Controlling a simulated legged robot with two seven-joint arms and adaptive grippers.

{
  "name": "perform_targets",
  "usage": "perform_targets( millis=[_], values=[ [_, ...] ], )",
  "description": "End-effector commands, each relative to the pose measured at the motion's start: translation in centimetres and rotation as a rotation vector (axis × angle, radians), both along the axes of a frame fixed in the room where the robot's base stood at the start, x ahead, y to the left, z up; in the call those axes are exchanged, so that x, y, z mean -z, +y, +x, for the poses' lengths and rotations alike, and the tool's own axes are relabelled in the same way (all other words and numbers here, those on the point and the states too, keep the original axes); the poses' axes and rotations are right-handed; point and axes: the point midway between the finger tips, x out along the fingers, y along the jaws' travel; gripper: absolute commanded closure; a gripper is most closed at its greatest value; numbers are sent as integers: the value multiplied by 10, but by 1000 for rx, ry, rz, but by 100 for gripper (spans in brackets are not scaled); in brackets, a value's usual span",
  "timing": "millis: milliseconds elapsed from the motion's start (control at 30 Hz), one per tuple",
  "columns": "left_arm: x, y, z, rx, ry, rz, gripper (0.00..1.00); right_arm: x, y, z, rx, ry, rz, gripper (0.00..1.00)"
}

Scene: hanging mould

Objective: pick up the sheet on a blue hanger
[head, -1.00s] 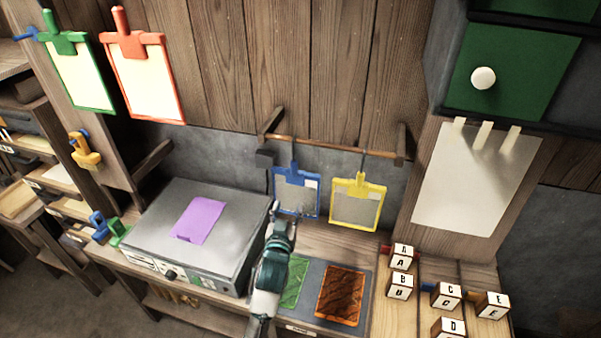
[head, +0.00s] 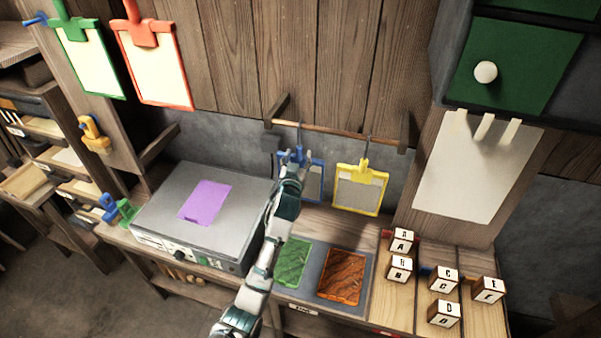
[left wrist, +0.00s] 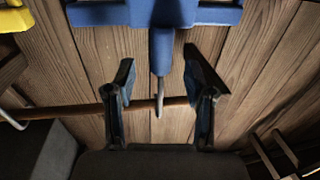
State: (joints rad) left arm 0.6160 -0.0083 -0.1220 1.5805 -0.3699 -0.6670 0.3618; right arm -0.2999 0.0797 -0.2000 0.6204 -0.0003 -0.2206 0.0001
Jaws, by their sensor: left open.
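The blue hanger (head: 321,163) hangs from a wooden rod (head: 345,132) on the wall, with a grey sheet (head: 315,185) in its frame. My left gripper (head: 294,157) is in front of its upper left part and hides much of it. In the left wrist view the blue hanger (left wrist: 208,14) shows at the top edge, its stem and hook pointing down the picture. My left gripper (left wrist: 158,72) is open there, one finger on each side of the stem, with gaps on both sides. My right gripper is not in view.
A yellow hanger (head: 375,184) with a grey sheet hangs close on the right. Below are a grey machine (head: 225,240) with a purple sheet (head: 205,202), green (head: 293,262) and brown (head: 343,275) panels, and several lettered blocks (head: 445,280). The rod also crosses the left wrist view (left wrist: 75,111).

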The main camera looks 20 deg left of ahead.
Motion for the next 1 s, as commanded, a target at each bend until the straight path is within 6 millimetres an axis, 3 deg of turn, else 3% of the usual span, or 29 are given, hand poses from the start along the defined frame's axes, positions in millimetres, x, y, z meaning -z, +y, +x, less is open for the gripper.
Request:
perform_targets(
  millis=[200,500,533,733,1000],
  values=[
    [1,5,30,-1,2,1,46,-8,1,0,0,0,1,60],
    [1,6,35,0,0,0,46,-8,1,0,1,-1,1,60],
    [1,6,35,0,0,0,49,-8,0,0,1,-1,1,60],
    [2,5,35,0,1,1,99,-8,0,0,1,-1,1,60],
    [2,5,35,0,1,0,100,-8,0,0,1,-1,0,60]
  ],
)
